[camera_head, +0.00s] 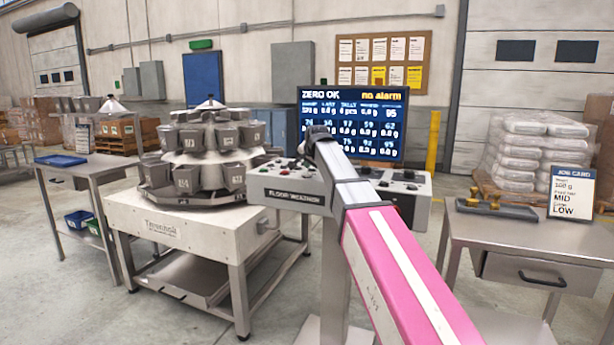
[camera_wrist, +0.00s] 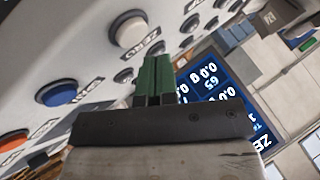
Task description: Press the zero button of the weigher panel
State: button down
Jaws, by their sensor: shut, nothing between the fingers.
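The weigher panel (camera_head: 290,196) is a grey console marked FLOOR WEIGHER on a post, partly hidden behind my arm. In the wrist view, its pale face (camera_wrist: 95,55) fills the upper left, seen tilted. It carries a white button (camera_wrist: 128,32), a blue button (camera_wrist: 60,91) and an orange button (camera_wrist: 12,146). My gripper (camera_wrist: 153,62) has green fingers, shut and empty. Its tips appear just below the white button; I cannot tell whether they touch the panel. The fingers are hidden in the head view.
A screen (camera_head: 352,122) above the panel reads ZERO OK and no alarm. A multihead weigher (camera_head: 207,150) stands on a table (camera_head: 170,232) at left. A steel bench (camera_head: 535,238) with a job card (camera_head: 570,193) stands at right. Open floor shows between the tables.

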jog(key=shift+r, duration=2.3)
